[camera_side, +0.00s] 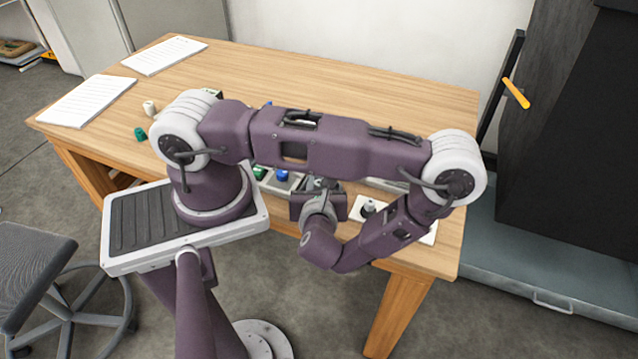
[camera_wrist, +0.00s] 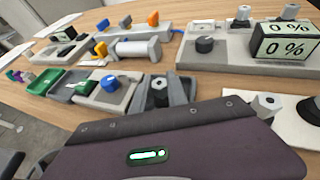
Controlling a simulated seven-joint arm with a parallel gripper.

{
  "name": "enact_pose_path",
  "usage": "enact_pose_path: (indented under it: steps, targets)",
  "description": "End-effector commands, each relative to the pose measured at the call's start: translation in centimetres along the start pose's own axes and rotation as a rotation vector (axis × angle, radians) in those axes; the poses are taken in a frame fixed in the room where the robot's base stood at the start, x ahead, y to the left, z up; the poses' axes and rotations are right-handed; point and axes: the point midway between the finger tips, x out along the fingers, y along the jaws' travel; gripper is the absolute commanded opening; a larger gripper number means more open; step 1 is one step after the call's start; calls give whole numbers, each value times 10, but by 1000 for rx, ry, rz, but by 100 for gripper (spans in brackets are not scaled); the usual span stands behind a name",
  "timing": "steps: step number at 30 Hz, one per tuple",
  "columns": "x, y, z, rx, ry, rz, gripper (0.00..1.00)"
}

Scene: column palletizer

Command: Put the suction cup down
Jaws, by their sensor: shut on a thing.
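My gripper (camera_wrist: 165,96) shows in the wrist view as a purple body with a green light and dark grey fingers beyond it. The fingers are shut on a small grey piece with a pale, holed top (camera_wrist: 158,86), which I take to be the suction cup. Its lower part is hidden, so I cannot tell whether it touches anything. In the side view my gripper (camera_side: 319,190) is over the table's front edge, largely covered by my arm, and the held piece cannot be made out.
A white plate (camera_side: 388,215) with a dark round part lies right of my gripper. A blue-knobbed box (camera_wrist: 108,90) and a green tray (camera_wrist: 46,82) are to the left in the wrist view. A grey console (camera_wrist: 215,62) with two displays stands beyond. The wooden table (camera_side: 380,90) is clear at the back.

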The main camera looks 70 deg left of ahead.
Motion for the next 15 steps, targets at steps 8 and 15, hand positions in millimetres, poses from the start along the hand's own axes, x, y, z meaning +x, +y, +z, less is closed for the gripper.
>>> enact_pose_path:
  steps: [8, 15]
  targets:
    - [1, 0, -2, 0, -1, -1, 0]
    - [1, 0, -2, 0, 0, 0, 41]
